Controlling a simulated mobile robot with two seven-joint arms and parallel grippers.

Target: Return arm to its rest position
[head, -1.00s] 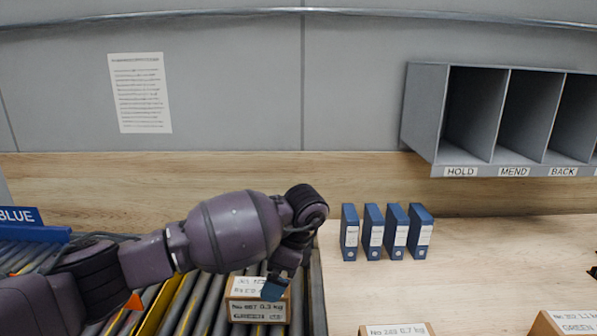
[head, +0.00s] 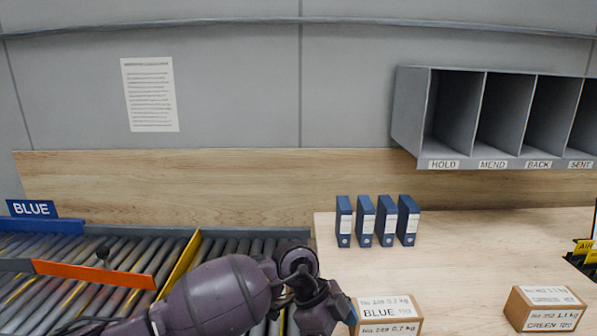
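My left arm comes in from the bottom left over the roller lanes. Its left gripper (head: 345,313) points down to the right, at the left edge of a brown carton labelled BLUE (head: 390,312) on the wooden table. The fingers are small and partly hidden, so I cannot tell whether they are open or shut, or whether they touch the carton. No held thing shows. My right arm and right gripper are not in view.
A second carton labelled GREEN (head: 545,311) stands at the right of the table (head: 470,250). Several blue binders (head: 365,221) stand near the wall. Grey pigeonholes (head: 410,115) hang above. Roller lanes (head: 100,250) with a blue sign (head: 31,208) lie left.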

